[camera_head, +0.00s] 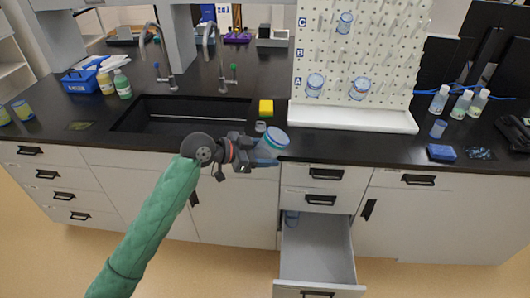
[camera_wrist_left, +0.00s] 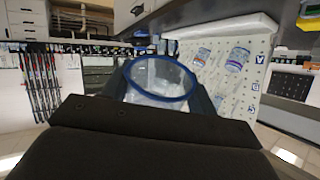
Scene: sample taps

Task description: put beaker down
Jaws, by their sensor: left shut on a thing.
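A clear beaker with a blue rim (camera_head: 271,143) is held in my left gripper (camera_head: 254,149). It is at the counter's front edge, above the open drawer, and looks tilted in the head view. In the left wrist view the beaker (camera_wrist_left: 160,78) sits between the two fingers, its round blue rim facing the camera. My left gripper (camera_wrist_left: 160,92) is shut on it. I cannot tell whether the beaker touches the counter. My right gripper is in neither view.
A pegboard (camera_head: 330,60) with several beakers stands behind, over a white tray (camera_head: 352,118). The sink (camera_head: 180,115) is to the left. A yellow sponge (camera_head: 266,107) lies beside it. The open drawer (camera_head: 318,250) juts out below. Bottles (camera_head: 460,103) and a blue box (camera_head: 441,152) are at right.

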